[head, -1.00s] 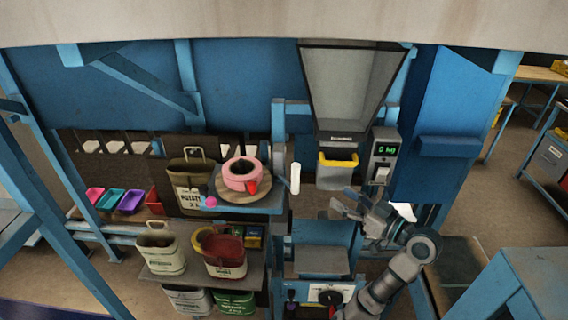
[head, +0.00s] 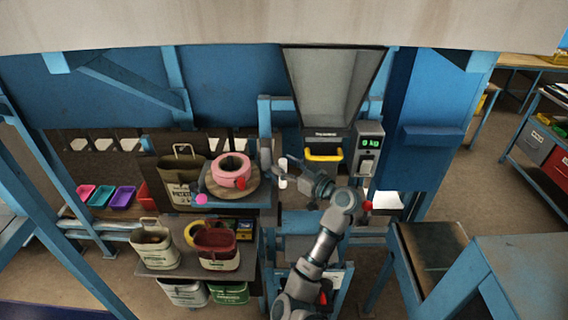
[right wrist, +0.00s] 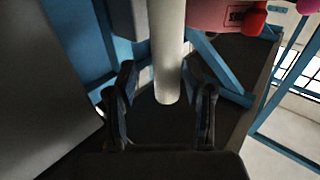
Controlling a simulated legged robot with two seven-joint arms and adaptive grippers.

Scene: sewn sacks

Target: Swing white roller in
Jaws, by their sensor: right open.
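The white roller (head: 283,180) is a pale upright cylinder just right of the round wooden turntable (head: 222,192), which carries a pink ring (head: 231,167). My right gripper (head: 288,170) reaches in from the right and is at the roller, partly covering it. In the right wrist view the roller (right wrist: 167,50) comes down from the top edge, its lower end between the two spread fingers of the gripper (right wrist: 160,88). I see a gap on each side of it. My left gripper is not in view.
A hopper (head: 331,85) with a yellow-edged outlet (head: 323,155) hangs behind my right gripper. A scale display (head: 371,143) reads 0 kg. Sacks (head: 154,246) stand on a lower shelf at left. A blue cabinet (head: 428,130) is at right.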

